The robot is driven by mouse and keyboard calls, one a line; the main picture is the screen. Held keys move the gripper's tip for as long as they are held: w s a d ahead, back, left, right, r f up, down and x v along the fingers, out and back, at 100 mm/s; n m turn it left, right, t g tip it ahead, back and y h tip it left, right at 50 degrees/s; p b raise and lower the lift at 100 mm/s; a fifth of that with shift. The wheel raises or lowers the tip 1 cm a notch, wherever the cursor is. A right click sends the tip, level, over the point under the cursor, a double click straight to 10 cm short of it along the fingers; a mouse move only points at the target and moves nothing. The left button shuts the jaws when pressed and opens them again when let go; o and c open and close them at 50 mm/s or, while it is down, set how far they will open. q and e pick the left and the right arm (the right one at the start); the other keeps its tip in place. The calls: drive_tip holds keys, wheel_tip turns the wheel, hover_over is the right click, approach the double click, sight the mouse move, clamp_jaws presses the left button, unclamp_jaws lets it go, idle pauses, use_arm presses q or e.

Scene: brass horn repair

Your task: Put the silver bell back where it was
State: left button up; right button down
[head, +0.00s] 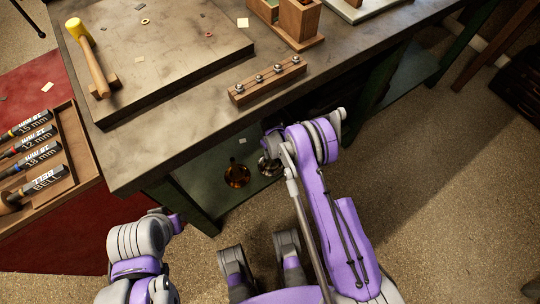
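I cannot tell whether either gripper touches the silver piece.
The workbench (180,155) carries a wooden block with several studs (267,79), a yellow mallet (90,55) on a slab, and a wooden stand (297,22). A rack of labelled tools (35,160) stands left. The green lower shelf (205,172) is under the bench.

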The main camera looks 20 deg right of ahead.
sight(269, 167)
wheel_tip(269, 167, down, 3)
drive_tip(key=shift+r+b, duration=0.1)
drive_tip(key=shift+b, duration=0.25)
drive_tip(key=shift+f, duration=0.25)
drive_tip(key=shift+c, duration=2.3)
unclamp_jaws()
